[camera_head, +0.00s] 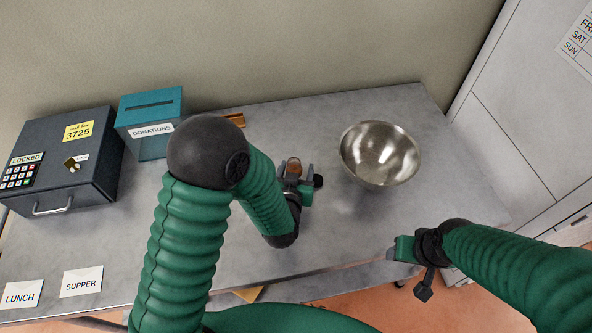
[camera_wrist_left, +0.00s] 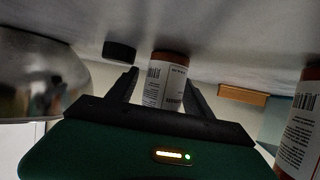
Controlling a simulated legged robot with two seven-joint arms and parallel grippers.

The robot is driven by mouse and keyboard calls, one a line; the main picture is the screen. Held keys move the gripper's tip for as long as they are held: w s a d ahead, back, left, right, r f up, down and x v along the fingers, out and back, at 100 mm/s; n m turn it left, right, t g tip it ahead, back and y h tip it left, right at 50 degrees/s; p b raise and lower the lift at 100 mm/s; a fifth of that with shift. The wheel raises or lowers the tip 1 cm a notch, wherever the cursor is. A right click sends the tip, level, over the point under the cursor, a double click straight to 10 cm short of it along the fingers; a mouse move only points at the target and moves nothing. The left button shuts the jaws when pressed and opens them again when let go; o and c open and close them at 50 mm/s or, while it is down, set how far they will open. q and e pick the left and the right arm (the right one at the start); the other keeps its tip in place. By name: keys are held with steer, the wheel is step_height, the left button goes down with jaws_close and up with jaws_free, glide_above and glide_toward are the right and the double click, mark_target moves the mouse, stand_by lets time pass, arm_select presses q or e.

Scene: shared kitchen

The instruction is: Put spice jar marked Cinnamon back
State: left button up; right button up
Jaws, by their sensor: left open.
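A small jar (camera_head: 293,165) with an orange-brown tone stands on the counter by my left gripper (camera_head: 296,178). In the left wrist view the jar (camera_wrist_left: 166,82) shows a white label with a barcode, between the two open fingers of my left gripper (camera_wrist_left: 165,92). I cannot read a spice name on it. A second, similar jar (camera_wrist_left: 300,130) shows at the right edge of that view; my arm seems to hide it in the head view. My right gripper (camera_head: 405,249) is over the counter's front edge, its jaws unclear.
A steel bowl (camera_head: 380,153) stands right of the jar. A teal donations box (camera_head: 150,112), a locked grey box (camera_head: 68,158) and a wooden piece (camera_head: 236,119) are at the left and back. LUNCH and SUPPER cards (camera_head: 82,281) lie front left.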

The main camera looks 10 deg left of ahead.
arm_select(q)
steer(key=shift+s+d+r, duration=0.1)
steer(key=shift+s, duration=0.15)
steer(key=v, duration=0.5)
steer(key=shift+s+r, duration=0.1)
steer(key=p+v, duration=0.2)
steer(key=p, duration=0.2)
steer(key=p+v, duration=0.1)
steer(key=p, duration=0.4)
steer(key=shift+s+r, duration=0.2)
steer(key=shift+r, duration=0.2)
steer(key=shift+p+v, duration=1)
steer(key=shift+v, duration=0.05)
steer(key=shift+s+f, duration=0.15)
steer(key=shift+s, duration=0.25)
steer(key=shift+f, duration=0.1)
steer(key=shift+w+f, duration=0.1)
